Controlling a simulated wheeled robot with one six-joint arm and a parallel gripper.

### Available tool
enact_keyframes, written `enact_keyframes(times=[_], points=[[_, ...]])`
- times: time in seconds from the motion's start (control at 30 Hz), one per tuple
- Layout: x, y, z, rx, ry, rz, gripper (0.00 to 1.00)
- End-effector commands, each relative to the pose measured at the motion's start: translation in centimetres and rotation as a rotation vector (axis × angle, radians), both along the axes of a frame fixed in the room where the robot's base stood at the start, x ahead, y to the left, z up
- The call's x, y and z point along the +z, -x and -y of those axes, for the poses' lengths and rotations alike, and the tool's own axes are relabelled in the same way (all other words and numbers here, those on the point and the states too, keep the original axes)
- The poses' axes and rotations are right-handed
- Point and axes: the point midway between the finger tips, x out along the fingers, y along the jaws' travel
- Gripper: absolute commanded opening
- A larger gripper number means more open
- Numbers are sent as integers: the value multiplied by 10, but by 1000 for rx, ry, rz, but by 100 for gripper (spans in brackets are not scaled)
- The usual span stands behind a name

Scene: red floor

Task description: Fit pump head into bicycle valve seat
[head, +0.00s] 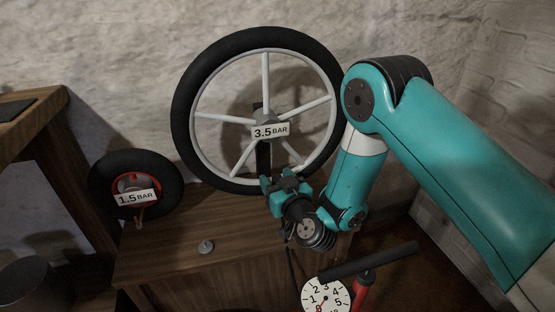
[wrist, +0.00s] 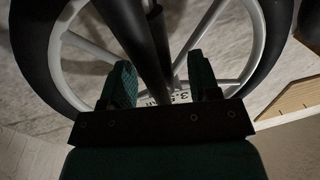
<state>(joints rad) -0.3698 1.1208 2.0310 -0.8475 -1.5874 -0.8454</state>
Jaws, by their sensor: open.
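The large wheel (head: 182,110) with a black tyre, pale spokes and a 3.5 BAR label (head: 270,131) stands upright at the back of the wooden cabinet. A red pump (head: 362,290) with a black handle (head: 370,261) and a white dial (head: 325,297) is at the lower right. A thin dark line near the pump may be its hose. I cannot make out the pump head or the valve seat. My gripper (head: 286,183) is open in front of the wheel's lower rim. In the wrist view, a dark post or tube shows between its fingers (wrist: 160,78); contact cannot be told.
A smaller wheel (head: 160,165) with a red hub and a 1.5 BAR label stands at the left. A small grey round piece (head: 205,246) lies on the cabinet top (head: 165,255). A wooden table (head: 45,110) is at the far left. A stone wall is behind.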

Motion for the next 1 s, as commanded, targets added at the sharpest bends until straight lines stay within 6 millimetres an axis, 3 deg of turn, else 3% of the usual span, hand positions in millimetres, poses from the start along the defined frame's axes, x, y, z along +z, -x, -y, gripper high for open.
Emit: enact_keyframes(times=[0.7,1.0], points=[[159,0,0,-1,-1,1,56],[194,0,0,0,0,1,56]])
